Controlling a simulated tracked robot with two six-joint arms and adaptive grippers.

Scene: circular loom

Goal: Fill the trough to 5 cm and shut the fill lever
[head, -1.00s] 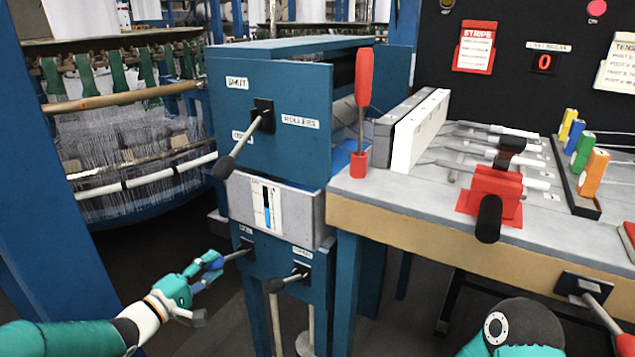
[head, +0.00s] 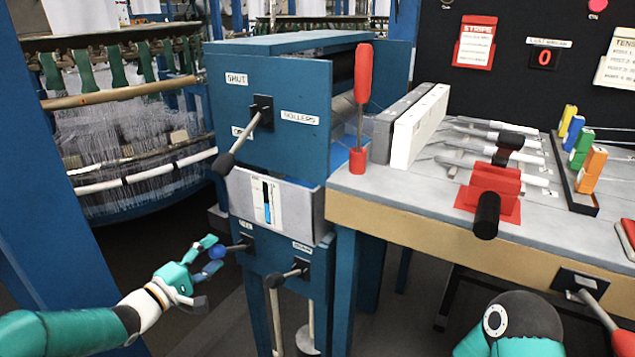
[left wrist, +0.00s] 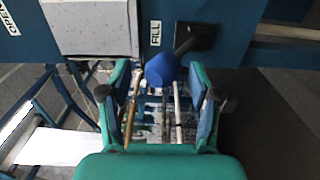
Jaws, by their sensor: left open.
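The fill lever (head: 234,248) comes out of a black plate on the blue cabinet and ends in a round blue knob (head: 216,252). My left gripper (head: 204,272) is open, its fingers apart, close to the knob. In the left wrist view the blue knob (left wrist: 161,70) shows between and just beyond the two open fingers (left wrist: 160,100), with the FILL label (left wrist: 155,33) above it. The grey trough (head: 300,208) carries a white gauge (head: 266,202); its slot is blue in the lower part and dark above. The scale is too small to read. My right gripper is out of view.
A drain lever (head: 289,275) with a dark knob sits right of the fill lever. The rollers lever (head: 242,138) hangs above the trough. A workbench (head: 400,205) stands to the right, a loom (head: 130,160) at the left. Open floor lies below my left gripper.

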